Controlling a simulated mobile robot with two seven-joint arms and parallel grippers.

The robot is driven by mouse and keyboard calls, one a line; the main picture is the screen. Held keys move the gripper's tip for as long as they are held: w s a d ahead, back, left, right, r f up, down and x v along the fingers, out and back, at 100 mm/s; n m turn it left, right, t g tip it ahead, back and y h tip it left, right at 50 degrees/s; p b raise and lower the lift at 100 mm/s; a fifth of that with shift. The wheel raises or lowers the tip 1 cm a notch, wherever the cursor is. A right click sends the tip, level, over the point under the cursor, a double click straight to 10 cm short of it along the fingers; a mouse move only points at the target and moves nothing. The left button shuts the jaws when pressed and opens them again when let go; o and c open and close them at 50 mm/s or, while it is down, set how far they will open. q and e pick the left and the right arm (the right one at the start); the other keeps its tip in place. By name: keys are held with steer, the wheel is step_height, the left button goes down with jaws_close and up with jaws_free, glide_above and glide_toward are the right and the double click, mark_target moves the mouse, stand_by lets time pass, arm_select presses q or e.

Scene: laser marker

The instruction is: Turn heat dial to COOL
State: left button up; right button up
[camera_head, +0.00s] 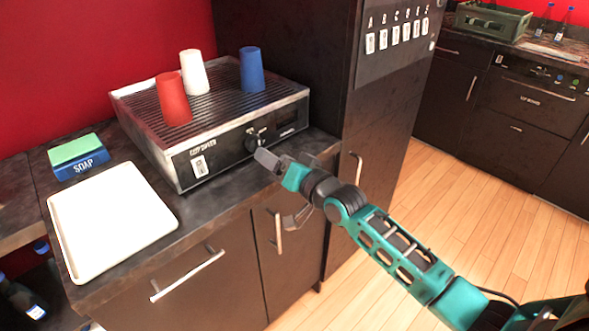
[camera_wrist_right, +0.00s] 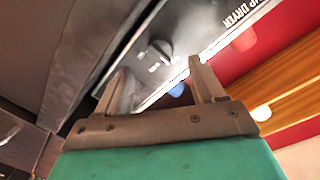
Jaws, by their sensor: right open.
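The heat dial (camera_head: 252,142) is a dark knob on the black front panel of the cup dryer (camera_head: 185,170). In the right wrist view the dial (camera_wrist_right: 160,50) lies beyond the fingertips, with small pale marks by it. Its pointing direction is too small to tell. My right gripper (camera_head: 264,158) is at the panel just in front of the dial, slightly right and below in the head view. In the wrist view its two fingers (camera_wrist_right: 160,80) are apart with nothing between them. I cannot tell whether a finger touches the dial. My left gripper is not in view.
Red (camera_head: 173,99), white (camera_head: 194,72) and blue (camera_head: 252,69) cups stand on the dryer's grille. A white switch (camera_head: 199,166) is left of the dial. A white tray (camera_head: 112,220) and a soap box (camera_head: 80,165) with a green sponge are at left. A tall dark cabinet (camera_head: 375,110) rises at right.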

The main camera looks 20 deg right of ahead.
steer(key=v, duration=0.6)
steer(key=shift+s+f, duration=0.1)
steer(key=shift+s, duration=0.05)
